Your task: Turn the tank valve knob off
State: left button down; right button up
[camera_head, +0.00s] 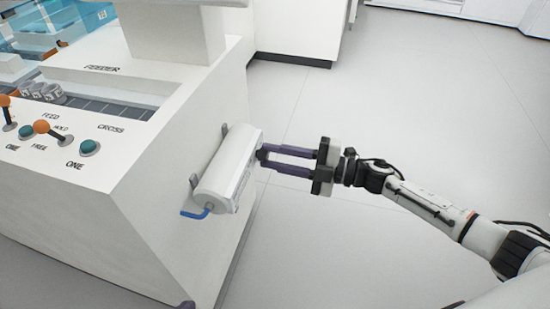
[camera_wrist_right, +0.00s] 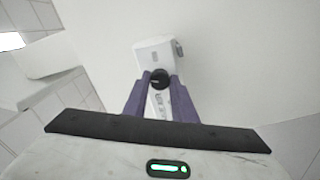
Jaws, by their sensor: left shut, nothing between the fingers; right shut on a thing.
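The tank (camera_head: 228,165) is a white cylinder mounted on the side wall of the white machine, with a blue tube at its near end. It also shows in the right wrist view (camera_wrist_right: 153,48).
The white machine (camera_head: 185,215) fills the left, with its sloped panel of teal buttons (camera_head: 89,147) and orange-tipped levers (camera_head: 42,127) on top. Brackets hold the tank to its wall. The grey tiled floor (camera_head: 400,110) to the right is clear.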

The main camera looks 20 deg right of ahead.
jog(key=shift+f+n, duration=0.1)
jog(key=shift+n, duration=0.7)
jog(key=shift+n+b, duration=0.7)
jog(key=shift+n, duration=0.7)
pick_arm(q)
jog(key=shift+w+d+r+h, duration=0.1)
jog(key=shift+d+r+h, duration=0.2)
jog(key=shift+d+r, duration=0.2)
pick_arm(e)
jog(key=o, duration=1)
jog(key=shift+d, duration=0.1)
pick_arm(q)
jog(key=shift+w+r+t, duration=0.1)
jog(key=shift+w+t, duration=0.05)
jog(key=shift+t, duration=0.15)
pick_arm(e)
jog(key=shift+o, duration=0.2)
